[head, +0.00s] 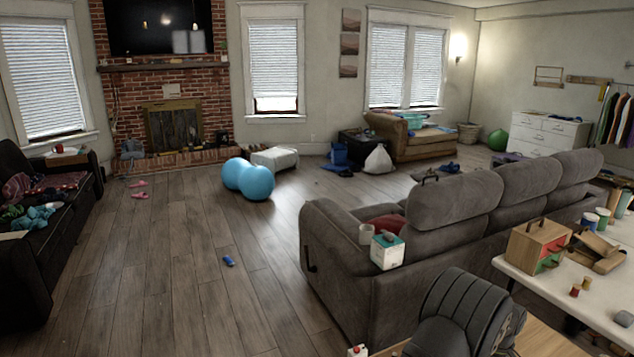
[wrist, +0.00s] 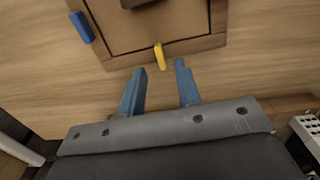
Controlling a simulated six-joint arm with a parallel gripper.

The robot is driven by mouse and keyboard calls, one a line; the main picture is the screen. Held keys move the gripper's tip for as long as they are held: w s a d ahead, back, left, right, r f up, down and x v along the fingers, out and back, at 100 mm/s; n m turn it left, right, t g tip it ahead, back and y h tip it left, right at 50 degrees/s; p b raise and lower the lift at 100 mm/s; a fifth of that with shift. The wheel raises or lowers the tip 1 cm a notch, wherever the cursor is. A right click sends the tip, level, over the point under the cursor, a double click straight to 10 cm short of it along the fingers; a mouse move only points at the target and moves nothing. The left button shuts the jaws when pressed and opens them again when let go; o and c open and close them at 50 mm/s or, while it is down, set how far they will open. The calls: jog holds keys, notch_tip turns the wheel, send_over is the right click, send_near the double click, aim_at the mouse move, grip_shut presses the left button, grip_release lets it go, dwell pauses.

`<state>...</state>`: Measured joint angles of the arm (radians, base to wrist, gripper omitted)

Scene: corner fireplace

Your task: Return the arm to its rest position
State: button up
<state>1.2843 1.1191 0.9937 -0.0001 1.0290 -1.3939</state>
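My gripper (wrist: 159,70) shows in the wrist view with two blue fingers spread apart. It is open, with nothing held between the fingers. A wooden box or frame (wrist: 200,44) with a brown panel lies just beyond the fingertips. A small yellow piece (wrist: 159,56) on its near edge is close to the gap between the tips; I cannot tell whether they touch. A blue piece (wrist: 81,27) is at the frame's left side. I cannot make out my gripper in the head view.
The head view shows a grey sofa (head: 345,260), a white table (head: 590,310) with a wooden box (head: 525,250), and open floor (head: 180,270).

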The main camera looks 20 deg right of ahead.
notch_tip(320, 180, down, 4)
jog(key=shift+r, duration=0.15)
jog(key=shift+f, duration=0.2)
jog(key=m, duration=0.4)
jog(key=shift+a, duration=0.1)
jog(key=m, duration=0.7)
jog(key=shift+w+a+m, duration=0.1)
jog(key=shift+m, duration=0.3)
jog(key=shift+w+m, duration=0.1)
jog(key=shift+m, duration=2)
